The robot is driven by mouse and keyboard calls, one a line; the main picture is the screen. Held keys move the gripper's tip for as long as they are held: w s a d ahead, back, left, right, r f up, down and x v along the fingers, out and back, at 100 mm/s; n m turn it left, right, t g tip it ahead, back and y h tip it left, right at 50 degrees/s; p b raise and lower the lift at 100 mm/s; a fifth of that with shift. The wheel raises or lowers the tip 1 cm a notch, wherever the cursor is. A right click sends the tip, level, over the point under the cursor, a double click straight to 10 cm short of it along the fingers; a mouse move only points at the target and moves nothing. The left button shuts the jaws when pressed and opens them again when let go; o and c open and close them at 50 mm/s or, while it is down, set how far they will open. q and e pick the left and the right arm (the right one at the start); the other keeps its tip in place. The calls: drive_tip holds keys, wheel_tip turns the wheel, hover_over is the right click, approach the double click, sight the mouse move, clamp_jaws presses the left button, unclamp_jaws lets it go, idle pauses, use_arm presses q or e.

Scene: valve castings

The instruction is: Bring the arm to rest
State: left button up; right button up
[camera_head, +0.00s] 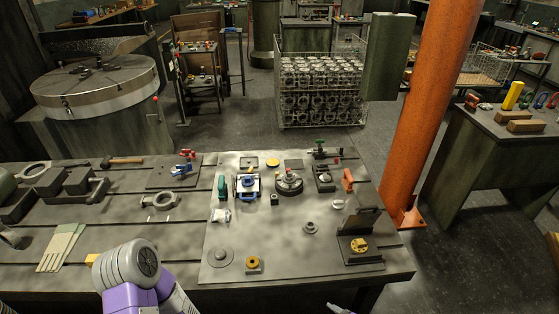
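A purple and grey section of my arm (140,281) rises from the bottom edge, left of centre, in the head view. Its round grey joint cap overlaps the front of the workbench (190,238). No gripper fingers show on this section. A small pale tip (338,309) pokes in at the bottom edge, right of centre; I cannot tell whether it belongs to one of my grippers. Whether either gripper holds anything is hidden.
A pale mat (285,230) on the bench carries a blue-framed casting (247,187), a round dark fixture (289,183) and small parts. Gloves (62,246) lie left. An orange column (432,110) stands right of the bench. A wire crate of castings (321,88) stands behind.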

drive_tip(key=s+a+f+n+g, duration=0.45)
drive_tip(key=s+a+n, duration=0.2)
drive_tip(key=n, duration=0.25)
drive_tip(key=shift+s+d+f+n+g+h, duration=0.25)
drive_tip(key=shift+s+f+n+g+h, duration=0.45)
drive_tip(key=shift+n, duration=1.4)
drive_tip(key=shift+s+d+f+n+g+h, duration=0.25)
drive_tip(key=shift+s+n+g, duration=0.5)
drive_tip(key=shift+n, duration=1.35)
drive_tip(key=shift+s+d+f+n+g+h, duration=0.4)
drive_tip(key=shift+s+n, duration=0.65)
drive_tip(key=shift+n, duration=1.05)
drive_tip(key=shift+a, duration=0.15)
